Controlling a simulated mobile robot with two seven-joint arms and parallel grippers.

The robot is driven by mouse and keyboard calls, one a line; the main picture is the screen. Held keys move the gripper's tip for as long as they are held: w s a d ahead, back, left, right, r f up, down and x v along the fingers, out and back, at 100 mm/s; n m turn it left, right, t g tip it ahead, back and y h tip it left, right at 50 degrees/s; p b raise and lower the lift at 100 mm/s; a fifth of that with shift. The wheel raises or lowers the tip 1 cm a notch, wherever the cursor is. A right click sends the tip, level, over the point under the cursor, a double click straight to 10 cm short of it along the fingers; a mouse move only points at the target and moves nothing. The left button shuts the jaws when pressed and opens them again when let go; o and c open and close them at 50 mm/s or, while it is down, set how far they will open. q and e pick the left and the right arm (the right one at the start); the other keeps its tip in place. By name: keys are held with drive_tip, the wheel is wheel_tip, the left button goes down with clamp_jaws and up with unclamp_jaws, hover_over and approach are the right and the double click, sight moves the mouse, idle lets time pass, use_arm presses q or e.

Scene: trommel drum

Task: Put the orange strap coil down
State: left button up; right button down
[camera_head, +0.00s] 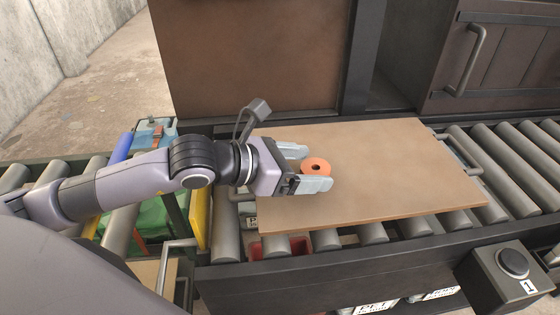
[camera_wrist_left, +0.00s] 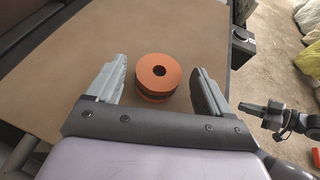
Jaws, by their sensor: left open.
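The orange strap coil (camera_head: 317,167) is a short round roll with a dark hole in its top. It sits on the brown board (camera_head: 400,180), near the board's left side in the head view. My left gripper (camera_head: 317,169) is open, with one finger on each side of the coil. In the left wrist view the coil (camera_wrist_left: 158,76) stands between the fingertips of the gripper (camera_wrist_left: 161,80), with a visible gap to each finger. Its lower part shows a dark band.
The board lies across a roller conveyor (camera_head: 515,170). A control box with a round black button (camera_head: 513,262) stands at the front right. A dark cabinet with a handle (camera_head: 473,60) is behind. The board's right half is bare.

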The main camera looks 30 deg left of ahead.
use_arm(q)
drive_tip(key=b+v, duration=0.2)
drive_tip(key=v, duration=0.4)
drive_tip(key=shift+s+a, duration=0.15)
drive_tip(key=shift+a, duration=0.05)
drive_tip(key=shift+s+a+r+b, duration=0.2)
drive_tip(key=shift+s+a+b, duration=0.25)
drive_tip(key=shift+b, duration=0.25)
drive_tip(key=shift+s+a+r, duration=0.4)
drive_tip(key=shift+s+r, duration=0.15)
drive_tip(key=shift+r, duration=0.2)
drive_tip(key=shift+s+a+r+p, duration=0.1)
drive_tip(key=shift+a+r+p, duration=0.05)
drive_tip(key=shift+p, duration=0.25)
drive_tip(key=shift+s+a+r+p, duration=0.1)
drive_tip(key=shift+s+a+p, duration=0.5)
drive_tip(key=shift+s, duration=0.25)
use_arm(e)
drive_tip(key=shift+f, duration=0.35)
drive_tip(key=shift+s+f, duration=0.1)
use_arm(q)
drive_tip(key=shift+r, duration=0.1)
